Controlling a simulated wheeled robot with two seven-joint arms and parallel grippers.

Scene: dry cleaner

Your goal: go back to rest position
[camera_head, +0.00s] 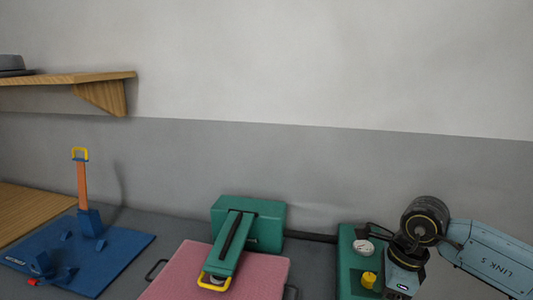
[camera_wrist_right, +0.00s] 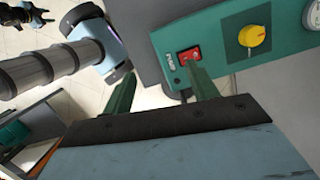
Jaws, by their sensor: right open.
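My right arm comes in from the right in the head view, its wrist over the green control box (camera_head: 355,284). In the right wrist view, my right gripper (camera_wrist_right: 160,88) has its two fingers spread apart with nothing between them. One fingertip is close to the red power switch (camera_wrist_right: 189,55) on the green panel; I cannot tell whether they touch. A dark, gripper-like part at the top left of that view looks like my left gripper (camera_wrist_right: 32,16), small and unclear. No left arm shows in the head view.
The green press (camera_head: 265,222) stands on the counter with a yellow handle over a pink pad (camera_head: 262,275). A blue board (camera_head: 120,243) with an orange lever lies at left. The control box has a gauge (camera_head: 363,247) and yellow knob (camera_head: 368,280). A wooden shelf (camera_head: 70,79) hangs above.

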